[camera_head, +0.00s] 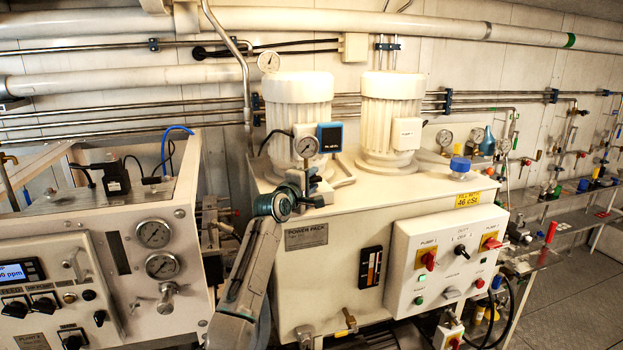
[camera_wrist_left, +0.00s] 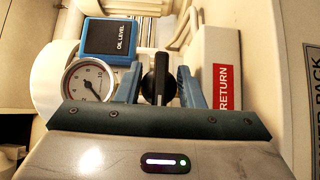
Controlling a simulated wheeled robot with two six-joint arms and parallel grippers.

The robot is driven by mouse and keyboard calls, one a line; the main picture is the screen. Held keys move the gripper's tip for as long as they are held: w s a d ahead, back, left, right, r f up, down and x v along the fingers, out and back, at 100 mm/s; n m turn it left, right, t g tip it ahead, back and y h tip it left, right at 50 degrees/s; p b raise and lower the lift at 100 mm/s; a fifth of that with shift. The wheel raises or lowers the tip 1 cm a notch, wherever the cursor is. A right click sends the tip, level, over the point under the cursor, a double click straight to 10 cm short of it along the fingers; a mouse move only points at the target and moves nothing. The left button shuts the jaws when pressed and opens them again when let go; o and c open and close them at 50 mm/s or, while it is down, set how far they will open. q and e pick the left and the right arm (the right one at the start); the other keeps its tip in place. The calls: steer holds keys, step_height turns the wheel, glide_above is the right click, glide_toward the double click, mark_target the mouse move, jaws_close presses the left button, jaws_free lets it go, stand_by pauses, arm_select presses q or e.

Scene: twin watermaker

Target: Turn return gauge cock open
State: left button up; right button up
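The return gauge cock (camera_wrist_left: 158,78) has a black handle that stands upright in the left wrist view, beside a red RETURN label (camera_wrist_left: 225,87). My left gripper (camera_wrist_left: 159,88) has its two blue fingers on either side of the handle, with a small gap visible at each side. In the head view my left gripper (camera_head: 308,192) is at the top front of the power pack, just below the round return gauge (camera_head: 306,147). The gauge also shows in the left wrist view (camera_wrist_left: 88,82). The cock is hard to make out in the head view. My right gripper is not in view.
A blue oil level box (camera_head: 329,137) sits close to the gauge. Two white motors (camera_head: 390,110) stand on the power pack tank (camera_head: 345,215). A switch box (camera_head: 445,260) juts from its front. A gauge panel (camera_head: 150,260) stands left of my arm.

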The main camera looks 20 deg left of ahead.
arm_select(q)
jaws_close()
steer(key=shift+m+g, duration=0.3)
steer(key=shift+m+g+y, duration=0.5)
steer(key=shift+m+g, duration=0.4)
steer(key=m+g+y, duration=0.2)
steer(key=g, duration=0.1)
steer(key=shift+m, duration=0.4)
steer(key=m+g+y, duration=0.2)
steer(key=g+y, duration=0.1)
steer(key=shift+d, duration=0.1)
steer(key=shift+m+g+y, duration=0.8)
steer(key=shift+y, duration=0.4)
steer(key=shift+f, duration=0.1)
